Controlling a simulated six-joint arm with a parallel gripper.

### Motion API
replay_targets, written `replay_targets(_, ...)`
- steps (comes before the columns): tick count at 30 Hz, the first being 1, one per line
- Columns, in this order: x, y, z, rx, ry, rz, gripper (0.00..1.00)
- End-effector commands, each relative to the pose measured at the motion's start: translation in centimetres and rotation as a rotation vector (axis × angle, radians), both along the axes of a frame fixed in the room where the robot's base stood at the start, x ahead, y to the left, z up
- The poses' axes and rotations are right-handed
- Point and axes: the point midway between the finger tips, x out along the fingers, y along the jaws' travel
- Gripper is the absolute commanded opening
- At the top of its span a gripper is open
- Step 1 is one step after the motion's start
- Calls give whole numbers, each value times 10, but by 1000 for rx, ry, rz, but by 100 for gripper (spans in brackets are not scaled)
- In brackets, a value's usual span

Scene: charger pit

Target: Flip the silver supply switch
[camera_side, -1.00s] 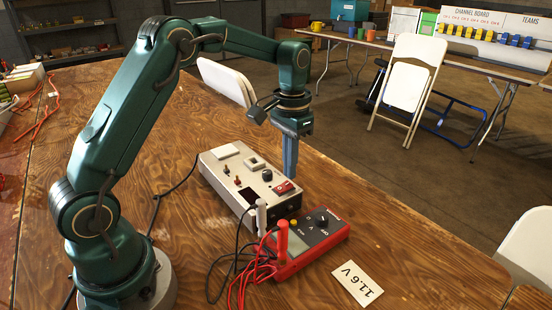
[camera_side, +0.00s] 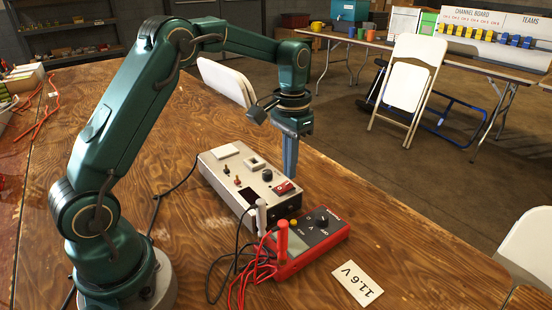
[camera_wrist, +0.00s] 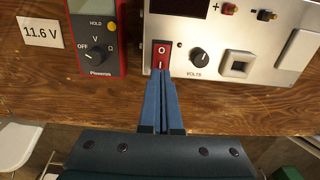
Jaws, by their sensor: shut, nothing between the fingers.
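The silver supply (camera_side: 222,182) is a box lying on the wooden table in the side view. Its panel also shows at the top of the wrist view (camera_wrist: 215,100). The red rocker switch (camera_wrist: 162,50) sits at the panel's edge, with a white O and a line on it; it also shows in the side view (camera_side: 284,188). My gripper (camera_wrist: 163,72) is shut and empty, its blue fingertips together at the lower end of the switch. In the side view my gripper (camera_side: 290,174) points down at the switch. Contact cannot be told for certain.
A red multimeter (camera_side: 318,236) with probes and cables lies beside the supply. A card reading 11.6 V (camera_side: 357,284) lies near it. The supply's knob (camera_wrist: 200,57) is right of the switch in the wrist view. The table's edge is close behind the supply.

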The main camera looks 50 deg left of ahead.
Motion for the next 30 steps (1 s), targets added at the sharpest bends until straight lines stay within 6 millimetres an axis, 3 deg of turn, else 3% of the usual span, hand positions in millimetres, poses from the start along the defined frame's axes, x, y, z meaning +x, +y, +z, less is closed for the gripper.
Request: replay_targets(30,0,0,-6,0,1,0,0)
